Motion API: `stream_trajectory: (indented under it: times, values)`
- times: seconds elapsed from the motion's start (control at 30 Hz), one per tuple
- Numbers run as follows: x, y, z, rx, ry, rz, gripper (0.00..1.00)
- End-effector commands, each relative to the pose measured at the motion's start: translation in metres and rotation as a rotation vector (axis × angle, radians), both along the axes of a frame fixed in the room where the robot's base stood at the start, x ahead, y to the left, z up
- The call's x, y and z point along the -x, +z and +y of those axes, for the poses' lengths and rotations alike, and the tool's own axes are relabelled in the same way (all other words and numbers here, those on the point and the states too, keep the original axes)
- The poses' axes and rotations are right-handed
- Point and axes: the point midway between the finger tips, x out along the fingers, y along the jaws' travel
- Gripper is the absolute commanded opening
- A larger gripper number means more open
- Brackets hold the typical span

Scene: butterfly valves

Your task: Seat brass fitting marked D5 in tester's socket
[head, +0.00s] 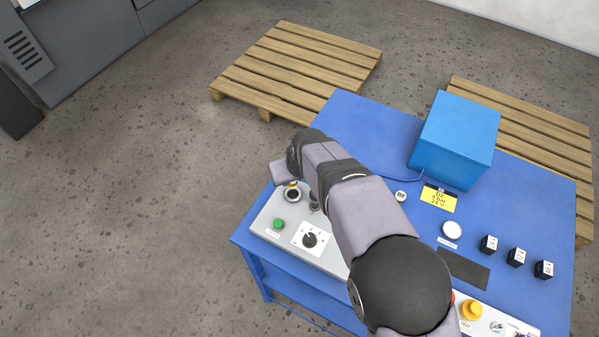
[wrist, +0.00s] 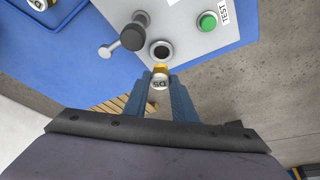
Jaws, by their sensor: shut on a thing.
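My gripper (wrist: 160,84) is shut on the brass fitting marked D5 (wrist: 159,83), which has a white top and a brass body. The tester's socket (wrist: 161,50), a dark round hole with a black ring, lies just beyond the fitting in the wrist view. The fitting appears close to the socket's rim; I cannot tell whether it touches. In the head view my gripper is mostly hidden behind my arm. The socket (head: 293,195) shows on the grey tester (head: 268,219), with a bit of brass just above it.
A black-knobbed lever (wrist: 132,38) stands beside the socket. The tester has a green button (head: 278,224) and a dial (head: 310,240). Another white-topped fitting (head: 400,196) stands on the blue table (head: 350,118), near a yellow card (head: 439,198) and a blue box (head: 455,135).

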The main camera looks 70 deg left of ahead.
Motion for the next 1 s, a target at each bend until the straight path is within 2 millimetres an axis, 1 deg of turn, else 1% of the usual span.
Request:
stream_trajectory:
  times: [0.27,0.6,0.77,1.0]
  values:
    - [-0.001,-0.01,0.0,0.0,-0.002,0.0,0.0]
    - [-0.001,-0.031,0.0,0.0,-0.002,0.0,0.0]
    - [-0.001,-0.035,0.0,-0.001,-0.002,0.0,0.0]
    - [-0.001,-0.035,0.0,-0.001,-0.002,0.0,0.0]
